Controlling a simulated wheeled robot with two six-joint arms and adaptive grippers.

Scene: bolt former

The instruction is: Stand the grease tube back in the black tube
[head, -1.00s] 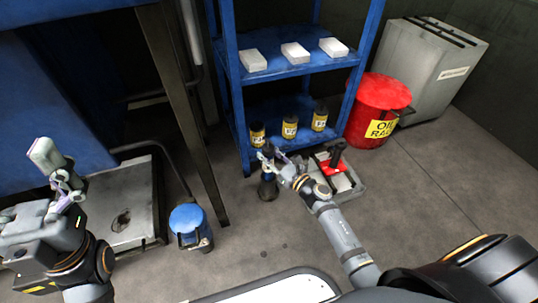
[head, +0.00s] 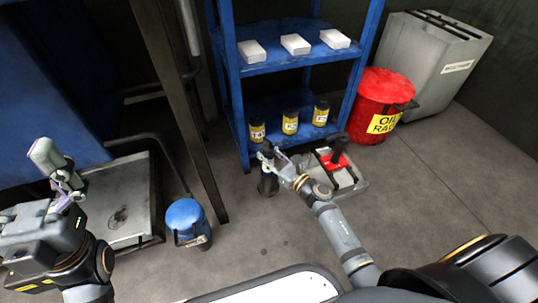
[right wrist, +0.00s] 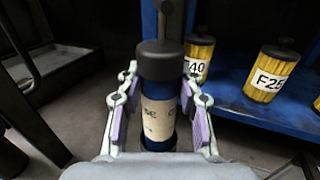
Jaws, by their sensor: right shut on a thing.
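The grease tube (right wrist: 158,105) is blue with a cream label and a black cap, and stands close to upright in the right wrist view. My right gripper (right wrist: 158,118) is shut on it, one finger on each side. In the head view, my right gripper (head: 272,161) is low in front of the blue shelf. A dark upright cylinder, apparently the black tube (head: 268,187), shows right below it on the floor. I cannot tell whether the grease tube's lower end is inside it. My left gripper (head: 65,190) is at the far left, away from both; its opening is unclear.
A blue shelf (head: 290,66) holds white boxes above and yellow canisters (head: 290,122) below. A grey tray with a red-and-black item (head: 335,162) lies right of my right gripper. A red oily-rag bin (head: 380,100) stands beyond. A blue-lidded can (head: 187,220) stands left on the floor.

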